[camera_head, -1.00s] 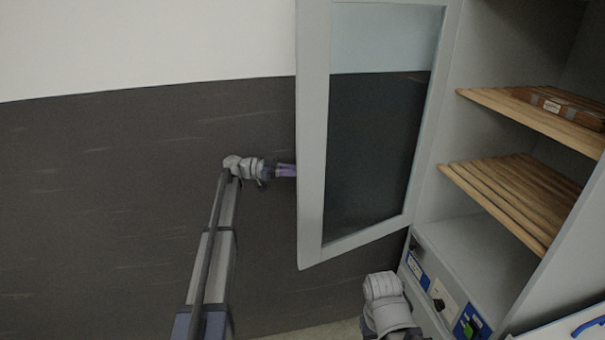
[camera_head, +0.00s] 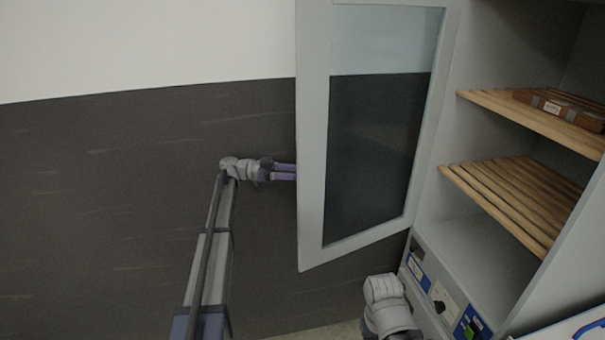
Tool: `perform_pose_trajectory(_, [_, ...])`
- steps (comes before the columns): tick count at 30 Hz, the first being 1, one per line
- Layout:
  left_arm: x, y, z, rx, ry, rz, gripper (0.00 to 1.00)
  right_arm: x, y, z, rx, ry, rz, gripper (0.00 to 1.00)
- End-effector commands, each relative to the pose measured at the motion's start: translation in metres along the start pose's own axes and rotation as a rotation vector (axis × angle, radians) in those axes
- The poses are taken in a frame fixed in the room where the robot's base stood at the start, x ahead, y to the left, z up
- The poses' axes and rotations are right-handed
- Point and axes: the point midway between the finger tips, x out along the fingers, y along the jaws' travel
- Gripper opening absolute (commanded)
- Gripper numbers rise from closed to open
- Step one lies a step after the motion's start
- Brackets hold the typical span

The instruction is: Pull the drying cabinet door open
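The drying cabinet door (camera_head: 312,150) has a pale grey frame and a glass pane, and it stands swung open to the left of the cabinet (camera_head: 450,130). My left gripper (camera_head: 287,172) reaches toward the door's outer edge from the left. Its purple fingers show as two parallel bars with a gap between them. The fingertips end at the door frame, and I cannot tell whether they touch it or pass behind it. No handle shows. My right arm shows at the bottom, below the door, but its fingers are out of sight.
Inside the cabinet are an upper wooden slatted shelf (camera_head: 530,115) with a brown box (camera_head: 558,107) on it and a lower slatted shelf (camera_head: 510,195). A control panel (camera_head: 440,296) with a knob and a green switch is below. The dark wall on the left is clear.

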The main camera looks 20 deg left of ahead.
Motion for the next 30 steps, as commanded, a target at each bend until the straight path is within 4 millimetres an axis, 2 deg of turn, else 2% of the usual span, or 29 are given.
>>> perform_pose_trajectory(7, [-0.042,-0.002,0.000,0.000,0.000,-0.004,0.50,0.000,0.000,0.000,0.000,0.000,0.000,0.50])
perform_pose_trajectory(12, [-0.060,-0.001,0.000,0.000,0.000,-0.002,0.50,0.000,0.000,0.000,0.000,0.000,0.000,0.50])
perform_pose_trajectory(30, [-0.061,0.000,0.000,0.000,0.000,-0.001,0.50,0.000,0.000,0.000,0.000,0.000,0.000,0.50])
